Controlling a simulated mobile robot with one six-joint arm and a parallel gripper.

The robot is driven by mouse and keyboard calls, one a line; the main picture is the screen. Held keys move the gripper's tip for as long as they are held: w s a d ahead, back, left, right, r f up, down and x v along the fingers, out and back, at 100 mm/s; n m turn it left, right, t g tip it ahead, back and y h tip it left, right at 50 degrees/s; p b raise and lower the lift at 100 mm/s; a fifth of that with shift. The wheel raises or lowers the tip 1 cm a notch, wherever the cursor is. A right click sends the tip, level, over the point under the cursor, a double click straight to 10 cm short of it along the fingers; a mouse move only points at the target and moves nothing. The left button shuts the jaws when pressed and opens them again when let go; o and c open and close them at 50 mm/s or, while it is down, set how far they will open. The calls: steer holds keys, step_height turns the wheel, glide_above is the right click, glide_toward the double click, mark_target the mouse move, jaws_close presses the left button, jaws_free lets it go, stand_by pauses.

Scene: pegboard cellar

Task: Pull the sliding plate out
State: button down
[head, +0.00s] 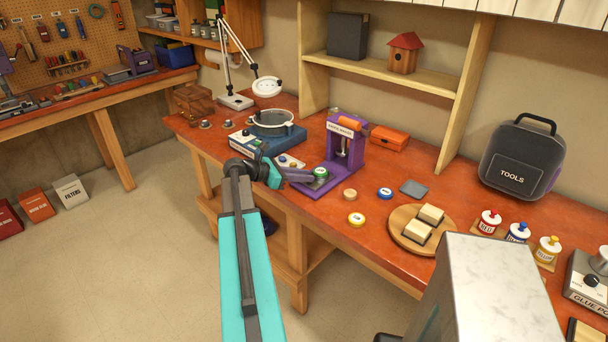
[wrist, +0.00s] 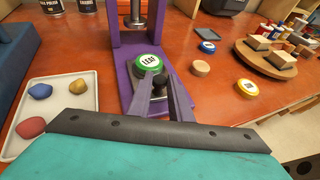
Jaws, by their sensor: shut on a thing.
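The purple press (head: 346,143) stands on the red-brown bench, with a silver ram over its long purple base (wrist: 125,80). A green-rimmed button marked LEAF (wrist: 148,63) lies at the front, clear of the ram. Under and in front of it, a small grey patch of the sliding plate (wrist: 157,97) shows between my fingers; the rest is hidden. A black knob (wrist: 162,80) sits at the plate's front. My gripper (wrist: 164,84) is shut on this knob, its two grey fingers on either side. In the head view my gripper (head: 308,177) reaches in from the left front.
A tray with colored stones (wrist: 50,110) lies left of the press. Blue (head: 385,193), yellow (head: 356,219) and wooden discs (head: 350,194) lie to the right, before a round board (head: 398,237) with cream blocks. The bench's front edge (head: 330,228) is close; open floor lies beyond.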

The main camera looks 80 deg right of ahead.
steer(key=shift+w+a+f, duration=0.15)
steer(key=shift+w+a, duration=0.05)
steer(key=shift+a, duration=0.05)
steer(key=c, duration=2)
jaws_free()
steer(key=o, duration=0.4)
steer(key=shift+a, duration=0.1)
steer(key=shift+c, duration=0.2)
steer(key=shift+s+d, duration=0.1)
steer(key=shift+d, duration=0.1)
steer(key=shift+a+r, duration=0.15)
steer(key=shift+r, duration=0.05)
steer(key=b+v, duration=0.3)
steer(key=v, duration=1)
steer(key=shift+w, duration=0.3)
steer(key=shift+a+r, duration=0.1)
steer(key=shift+r, duration=0.05)
